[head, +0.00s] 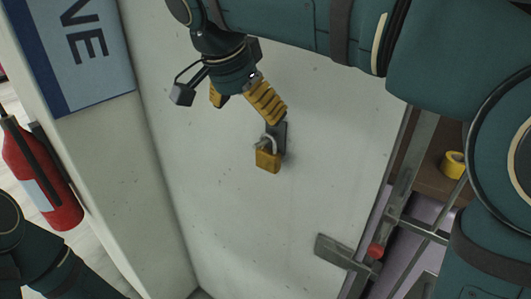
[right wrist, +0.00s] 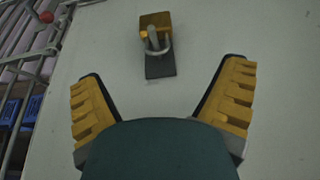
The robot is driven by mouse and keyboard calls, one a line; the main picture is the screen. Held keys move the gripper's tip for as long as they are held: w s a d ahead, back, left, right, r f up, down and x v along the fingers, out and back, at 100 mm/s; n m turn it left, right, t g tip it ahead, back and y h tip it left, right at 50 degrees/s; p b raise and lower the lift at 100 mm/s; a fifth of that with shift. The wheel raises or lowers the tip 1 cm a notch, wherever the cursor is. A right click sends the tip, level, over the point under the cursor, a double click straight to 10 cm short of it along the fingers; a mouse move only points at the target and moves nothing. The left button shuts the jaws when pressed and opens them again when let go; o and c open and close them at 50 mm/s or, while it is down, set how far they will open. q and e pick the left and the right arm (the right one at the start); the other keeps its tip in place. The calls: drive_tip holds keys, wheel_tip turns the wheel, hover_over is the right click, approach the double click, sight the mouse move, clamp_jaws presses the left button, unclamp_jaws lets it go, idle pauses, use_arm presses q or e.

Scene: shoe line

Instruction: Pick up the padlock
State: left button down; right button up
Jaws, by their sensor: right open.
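The brass padlock (head: 268,160) hangs by its silver shackle from a dark metal plate (head: 281,135) on a pale upright panel in the head view. The padlock also shows at the top middle of the right wrist view (right wrist: 154,20), ahead of my fingers. My right gripper (head: 245,106), with ridged yellow finger pads, is just above the padlock in the head view. In the right wrist view, my right gripper (right wrist: 165,90) has its two fingers spread wide, with nothing between them. The fingers look apart from the padlock. My left gripper is not in view.
A red fire extinguisher (head: 42,178) stands at the left. A lever handle (head: 338,251) and a red knob (head: 375,251) are at the panel's lower right. A yellow roll (head: 454,164) sits on a brown shelf at the right. The panel around the padlock is clear.

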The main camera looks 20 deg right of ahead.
sight(267, 151)
drive_tip(key=b+x, duration=0.1)
drive_tip(key=x, duration=0.6)
drive_tip(key=shift+s+d+f, duration=0.1)
drive_tip(key=shift+s+f, duration=0.05)
drive_tip(key=shift+f, duration=0.1)
drive_tip(key=shift+d+b+x, duration=0.2)
drive_tip(key=shift+b+x, duration=0.25)
drive_tip(key=shift+x, duration=2.25)
drive_tip(key=shift+s+r, duration=0.1)
drive_tip(key=c, duration=1.4)
